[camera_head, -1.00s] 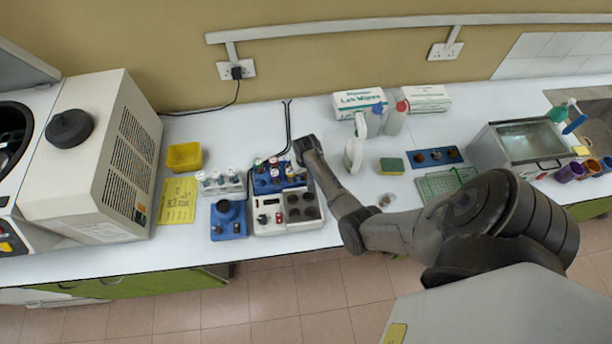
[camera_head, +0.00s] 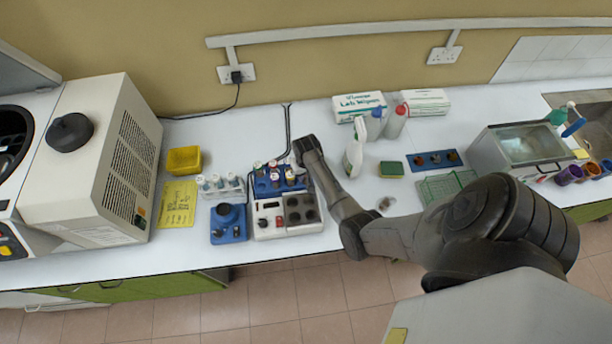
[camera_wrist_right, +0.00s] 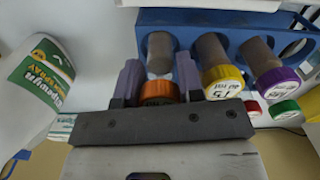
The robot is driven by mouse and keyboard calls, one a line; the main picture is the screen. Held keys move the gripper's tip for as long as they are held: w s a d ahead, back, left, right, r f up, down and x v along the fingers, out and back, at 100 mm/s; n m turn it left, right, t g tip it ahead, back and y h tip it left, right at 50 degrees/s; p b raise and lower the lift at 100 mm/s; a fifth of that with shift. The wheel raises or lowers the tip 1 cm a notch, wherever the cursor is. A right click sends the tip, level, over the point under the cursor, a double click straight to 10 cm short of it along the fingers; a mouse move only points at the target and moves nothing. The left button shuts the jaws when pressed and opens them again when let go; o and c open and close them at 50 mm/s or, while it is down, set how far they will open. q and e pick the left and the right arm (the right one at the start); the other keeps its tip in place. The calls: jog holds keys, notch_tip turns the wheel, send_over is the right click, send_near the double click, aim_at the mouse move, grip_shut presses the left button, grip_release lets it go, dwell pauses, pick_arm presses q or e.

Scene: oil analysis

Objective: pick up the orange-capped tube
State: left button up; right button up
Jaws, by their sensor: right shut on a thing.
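The orange-capped tube (camera_wrist_right: 159,91) is in the blue rack (camera_wrist_right: 185,17) in the right wrist view, its grey body pointing away from the camera. My right gripper (camera_wrist_right: 159,82) has its two purple fingers on either side of the orange cap and is shut on it. The gripper's dark front plate hides the near side of the cap. In the head view my right gripper (camera_head: 299,164) is over the right end of the blue rack (camera_head: 263,187), and I cannot make out the orange cap there. My left gripper is not in view.
A yellow-capped tube (camera_wrist_right: 223,82) and a purple-capped tube (camera_wrist_right: 276,83) stand in the same rack, right of the gripper. A white spray bottle (camera_head: 355,150) stands right of my forearm. A white device with dark wells (camera_head: 267,222) is in front of the rack.

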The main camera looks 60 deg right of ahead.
jog(key=shift+r, duration=4.2)
